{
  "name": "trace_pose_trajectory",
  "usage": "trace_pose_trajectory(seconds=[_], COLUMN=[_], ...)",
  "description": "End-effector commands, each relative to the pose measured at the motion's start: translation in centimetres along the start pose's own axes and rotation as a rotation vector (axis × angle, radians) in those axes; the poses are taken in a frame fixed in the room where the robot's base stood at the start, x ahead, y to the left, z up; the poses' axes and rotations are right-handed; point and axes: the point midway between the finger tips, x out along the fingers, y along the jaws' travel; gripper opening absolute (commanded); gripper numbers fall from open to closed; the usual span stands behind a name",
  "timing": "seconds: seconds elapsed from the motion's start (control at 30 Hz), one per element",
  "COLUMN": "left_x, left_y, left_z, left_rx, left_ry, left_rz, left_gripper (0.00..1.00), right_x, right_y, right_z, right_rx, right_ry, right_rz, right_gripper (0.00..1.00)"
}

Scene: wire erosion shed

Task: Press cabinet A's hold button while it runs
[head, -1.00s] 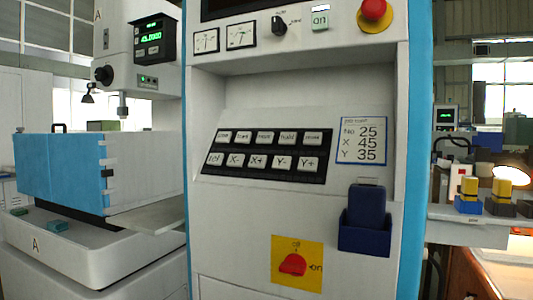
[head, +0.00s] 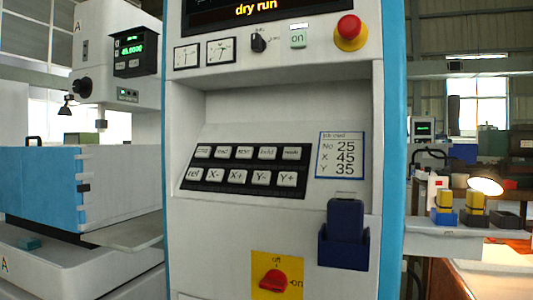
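Cabinet A's control console (head: 180,120), white with blue side edges, fills the middle of the head view. Its black key strip (head: 310,151) has two rows of white keys. The hold button (head: 267,153) is the fourth key of the upper row, with a small, slightly blurred label. The screen (head: 300,12) at the top reads "dry run" in orange and is cut by the frame edge. The letter A (head: 77,28) marks the machine at the left. Neither of my grippers is in view, and nothing covers the keys.
A red emergency knob (head: 350,31) and black rotary switch (head: 259,41) sit above the recess. A job card (head: 340,156) is right of the keys. A dark blue holder (head: 343,250) and a red switch on yellow (head: 274,280) stick out below.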

Motion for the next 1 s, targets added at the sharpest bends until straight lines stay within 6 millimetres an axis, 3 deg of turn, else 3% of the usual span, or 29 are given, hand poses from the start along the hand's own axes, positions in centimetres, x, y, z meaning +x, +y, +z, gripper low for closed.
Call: trace_pose_trajectory(seconds=[0.03, 0.33, 1.0], left_x=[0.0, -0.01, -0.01], left_y=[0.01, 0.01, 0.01], left_z=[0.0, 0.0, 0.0], left_rx=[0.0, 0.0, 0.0], left_ry=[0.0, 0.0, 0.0], left_rz=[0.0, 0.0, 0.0], left_gripper=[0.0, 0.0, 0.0], right_x=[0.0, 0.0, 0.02], right_y=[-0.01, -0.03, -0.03], right_z=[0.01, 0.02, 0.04], right_rx=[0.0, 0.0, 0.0], right_ry=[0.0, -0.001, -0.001], right_rz=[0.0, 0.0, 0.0], right_gripper=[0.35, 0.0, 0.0])
